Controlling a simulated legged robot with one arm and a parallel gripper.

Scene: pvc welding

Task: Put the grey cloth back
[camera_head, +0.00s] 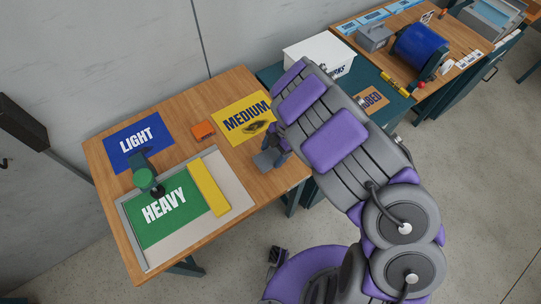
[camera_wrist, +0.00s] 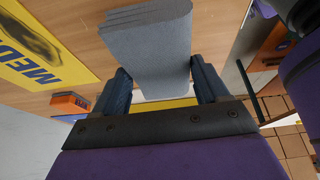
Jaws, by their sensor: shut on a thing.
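The grey cloth (camera_wrist: 147,45) looks like a folded, thick block with layered edges in the wrist view. My gripper (camera_wrist: 163,80) is shut on it, with one dark finger on each side of the cloth. In the head view the cloth (camera_head: 265,160) shows as a small grey patch below my gripper (camera_head: 276,150), over the right part of the wooden table (camera_head: 285,180). It is just below the yellow MEDIUM mat (camera_head: 231,118). I cannot tell whether the cloth touches the table. My arm hides part of that area.
The table holds a blue LIGHT mat (camera_head: 120,133), an orange block (camera_head: 203,130), a green HEAVY mat (camera_head: 150,230), a yellow bar (camera_head: 209,187) and a green-topped tool (camera_head: 143,178). Rightward are a white box (camera_head: 318,48), a brown labelled mat (camera_head: 371,99) and a blue roll (camera_head: 420,50).

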